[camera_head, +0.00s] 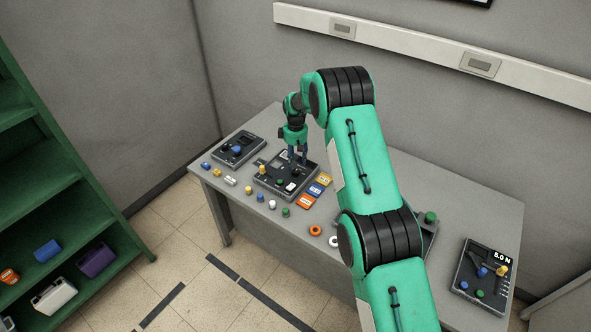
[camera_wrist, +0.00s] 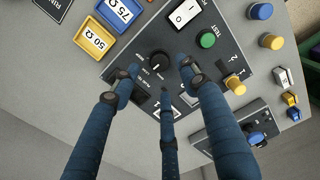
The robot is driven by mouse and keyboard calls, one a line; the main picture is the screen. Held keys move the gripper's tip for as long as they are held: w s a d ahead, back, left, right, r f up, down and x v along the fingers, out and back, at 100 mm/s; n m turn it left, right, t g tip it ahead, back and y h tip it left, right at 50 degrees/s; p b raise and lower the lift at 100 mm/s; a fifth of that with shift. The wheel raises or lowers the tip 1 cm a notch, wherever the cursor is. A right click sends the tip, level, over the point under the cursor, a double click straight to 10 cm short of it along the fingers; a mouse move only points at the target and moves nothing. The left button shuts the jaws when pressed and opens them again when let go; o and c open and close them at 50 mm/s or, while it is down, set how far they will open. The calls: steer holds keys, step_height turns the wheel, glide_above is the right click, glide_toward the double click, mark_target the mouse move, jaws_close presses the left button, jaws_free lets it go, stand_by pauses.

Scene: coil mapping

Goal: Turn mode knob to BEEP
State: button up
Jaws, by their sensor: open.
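The dark test panel (camera_head: 262,186) lies on the grey table; it also fills the middle of the wrist view (camera_wrist: 135,48). On it is a black rotary knob (camera_wrist: 160,63) with a light pointer mark, which I take for the mode knob. The small lettering around it, including any BEEP mark, is too small to read. My gripper (camera_head: 297,160) hangs over the panel, pointing down. In the wrist view my gripper (camera_wrist: 158,76) has its blue fingers spread around the black knob, open and empty. I cannot tell whether any finger touches it.
The same panel bears a white rocker switch (camera_wrist: 183,13), a green TEST button (camera_wrist: 207,40) and a yellow knob (camera_wrist: 235,85). Yellow 50 Ω (camera_wrist: 95,38) and blue 75 Ω (camera_wrist: 122,12) blocks lie beside it. Another panel (camera_head: 238,150) stands to the left.

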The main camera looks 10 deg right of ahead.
mark_target(295, 171)
steer(key=shift+f, duration=2.85)
jaws_close()
steer(key=shift+m, duration=0.4)
steer(key=m+b, duration=0.2)
steer(key=m, duration=0.1)
steer(key=shift+w, duration=0.1)
steer(key=shift+r+m+b, duration=0.1)
steer(key=shift+m+b, duration=0.35)
steer(key=shift+m, duration=1.65)
